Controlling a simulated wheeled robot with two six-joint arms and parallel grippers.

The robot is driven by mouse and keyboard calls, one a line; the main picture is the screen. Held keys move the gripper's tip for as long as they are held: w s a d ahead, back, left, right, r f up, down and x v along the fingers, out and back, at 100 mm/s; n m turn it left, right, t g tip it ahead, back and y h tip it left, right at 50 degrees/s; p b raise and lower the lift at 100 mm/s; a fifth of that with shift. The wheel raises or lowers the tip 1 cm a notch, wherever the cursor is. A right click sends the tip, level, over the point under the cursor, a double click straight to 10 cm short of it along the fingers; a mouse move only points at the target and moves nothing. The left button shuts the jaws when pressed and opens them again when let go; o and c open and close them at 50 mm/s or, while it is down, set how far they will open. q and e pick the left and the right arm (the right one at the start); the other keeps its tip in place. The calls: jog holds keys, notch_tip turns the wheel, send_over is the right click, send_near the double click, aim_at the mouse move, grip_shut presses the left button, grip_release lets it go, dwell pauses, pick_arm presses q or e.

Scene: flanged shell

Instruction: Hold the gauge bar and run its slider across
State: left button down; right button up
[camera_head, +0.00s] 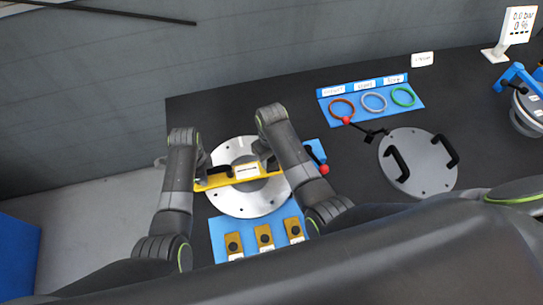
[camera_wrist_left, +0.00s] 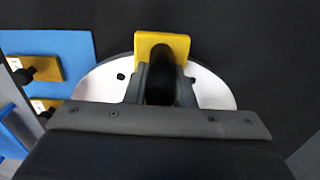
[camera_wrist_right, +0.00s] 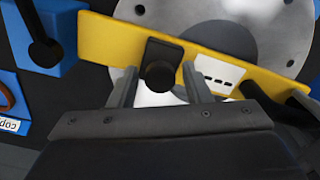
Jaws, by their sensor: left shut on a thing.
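The yellow gauge bar (camera_head: 222,180) lies across the silver flanged shell (camera_head: 238,204). My left gripper (camera_head: 203,167) is shut on the black handle at the bar's left end. The left wrist view shows the fingers closed around that handle (camera_wrist_left: 160,82), with the bar's yellow end (camera_wrist_left: 162,42) beyond. My right gripper (camera_wrist_right: 158,88) is open over the bar, one finger on each side of the black slider knob (camera_wrist_right: 160,76), with visible gaps. A white marked label (camera_wrist_right: 214,75) sits beside the slider. In the head view, my right arm hides the slider.
A blue mat with yellow clamps (camera_head: 264,236) lies in front of the shell. A blue holder with coloured rings (camera_head: 374,102) and a round lid with two handles (camera_head: 418,172) stand to the right. A red-tipped lever (camera_head: 324,169) is close to my right arm.

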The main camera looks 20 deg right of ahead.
grip_shut()
jog(key=d, duration=0.7)
jog(key=shift+o, duration=0.9)
grip_release()
jog(key=shift+a, duration=0.1)
notch_tip(320, 180, up, 12)
pick_arm(q)
jog(key=c, duration=1.1)
grip_release()
jog(key=shift+c, duration=0.2)
